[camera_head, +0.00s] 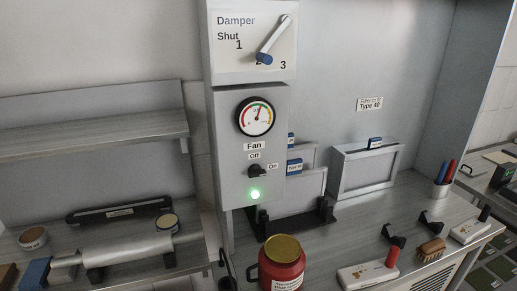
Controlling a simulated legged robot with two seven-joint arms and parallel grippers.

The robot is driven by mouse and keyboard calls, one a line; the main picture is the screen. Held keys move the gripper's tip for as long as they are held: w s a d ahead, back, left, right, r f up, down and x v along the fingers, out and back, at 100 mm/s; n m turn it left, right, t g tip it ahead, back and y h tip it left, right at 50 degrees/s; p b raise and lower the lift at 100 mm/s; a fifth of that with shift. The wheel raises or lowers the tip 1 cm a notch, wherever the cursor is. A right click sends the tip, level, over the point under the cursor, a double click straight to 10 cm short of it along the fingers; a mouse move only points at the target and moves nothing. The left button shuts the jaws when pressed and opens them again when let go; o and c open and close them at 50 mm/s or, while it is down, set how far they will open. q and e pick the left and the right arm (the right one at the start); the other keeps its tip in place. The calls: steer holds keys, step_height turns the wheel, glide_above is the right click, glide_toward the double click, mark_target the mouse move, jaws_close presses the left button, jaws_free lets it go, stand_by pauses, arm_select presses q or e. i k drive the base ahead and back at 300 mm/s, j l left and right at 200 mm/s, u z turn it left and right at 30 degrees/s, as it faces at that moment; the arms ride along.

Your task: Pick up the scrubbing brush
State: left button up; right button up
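The scrubbing brush (430,249) has a brown wooden back and lies on the grey metal worktop at the lower right. Neither of my grippers can be made out in the head view.
A red canister (282,266) with a gold lid stands at the front centre. A pen cup (441,190) is at the back right. A fan and damper panel (225,150) rises at centre.

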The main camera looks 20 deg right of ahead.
mark_target(429, 250)
steer(key=z, duration=1.9)
